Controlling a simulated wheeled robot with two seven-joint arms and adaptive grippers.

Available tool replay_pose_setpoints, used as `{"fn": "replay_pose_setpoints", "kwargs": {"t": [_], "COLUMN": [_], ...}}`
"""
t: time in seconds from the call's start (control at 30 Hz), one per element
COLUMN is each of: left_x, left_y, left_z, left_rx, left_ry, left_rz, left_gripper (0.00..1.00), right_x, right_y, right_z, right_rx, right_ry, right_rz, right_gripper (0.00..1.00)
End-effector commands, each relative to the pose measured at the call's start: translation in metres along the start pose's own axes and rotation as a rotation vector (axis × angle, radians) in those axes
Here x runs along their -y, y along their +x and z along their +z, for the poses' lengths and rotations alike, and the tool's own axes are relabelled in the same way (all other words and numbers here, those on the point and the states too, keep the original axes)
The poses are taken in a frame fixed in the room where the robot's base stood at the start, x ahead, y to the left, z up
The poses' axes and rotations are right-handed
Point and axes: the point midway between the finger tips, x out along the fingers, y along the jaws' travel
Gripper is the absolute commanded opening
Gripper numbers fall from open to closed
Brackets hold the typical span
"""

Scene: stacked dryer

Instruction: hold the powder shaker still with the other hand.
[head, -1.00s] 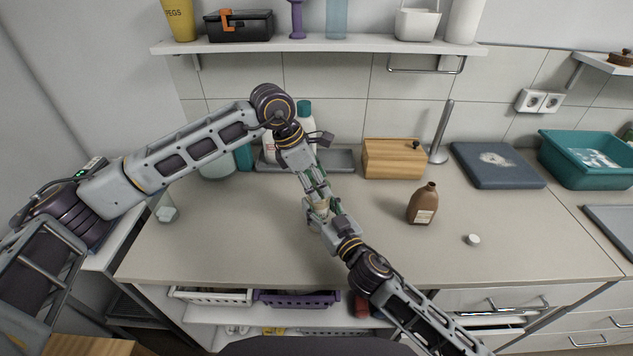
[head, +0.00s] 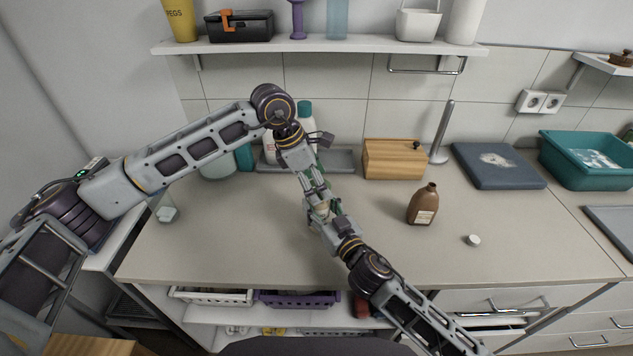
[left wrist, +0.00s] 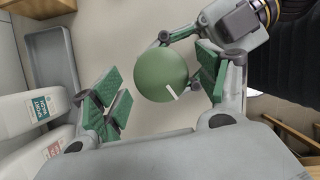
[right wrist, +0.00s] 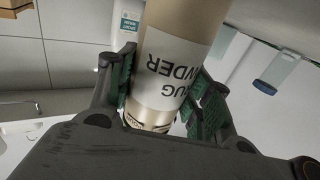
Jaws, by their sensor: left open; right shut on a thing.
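The powder shaker (right wrist: 170,65) is a beige cylinder with a white printed label, shown large in the right wrist view. My right gripper (right wrist: 163,100) is shut on it, one finger on each side. In the left wrist view the shaker's round green top (left wrist: 160,75) with a white mark is seen from above. My left gripper (left wrist: 160,90) is open, its green pads on either side of the top with a gap at the left pad. In the head view my left gripper (head: 318,197) comes from above and my right gripper (head: 328,215) from the front; they mostly hide the shaker.
On the counter (head: 240,240) a brown bottle (head: 423,204) and a small white cap (head: 473,240) stand to the right. A wooden box (head: 393,160), white bottles (left wrist: 40,110) and a grey tray (left wrist: 50,65) are behind. The front left of the counter is clear.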

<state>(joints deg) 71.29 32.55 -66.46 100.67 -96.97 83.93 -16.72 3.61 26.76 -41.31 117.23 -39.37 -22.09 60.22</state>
Motion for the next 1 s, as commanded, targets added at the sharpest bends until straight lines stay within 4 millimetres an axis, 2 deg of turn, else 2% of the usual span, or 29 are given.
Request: {"fn": "replay_pose_setpoints", "kwargs": {"t": [0.17,0.37,1.0], "left_x": [0.0,-0.001,-0.001], "left_y": [-0.004,-0.021,-0.107], "left_z": [0.0,0.001,0.0], "left_rx": [0.001,0.001,0.0], "left_ry": [0.0,0.0,0.0], "left_rz": [0.0,0.002,0.001], "left_gripper": [0.74,0.74,0.74], "right_x": [0.0,0.0,0.0], "right_y": [0.0,0.0,0.0], "right_z": [0.0,0.0,0.0], "right_rx": [0.0,0.0,0.0], "right_ry": [0.0,0.0,0.0], "right_rz": [0.0,0.0,0.0], "right_gripper": [0.21,0.21,0.21]}}
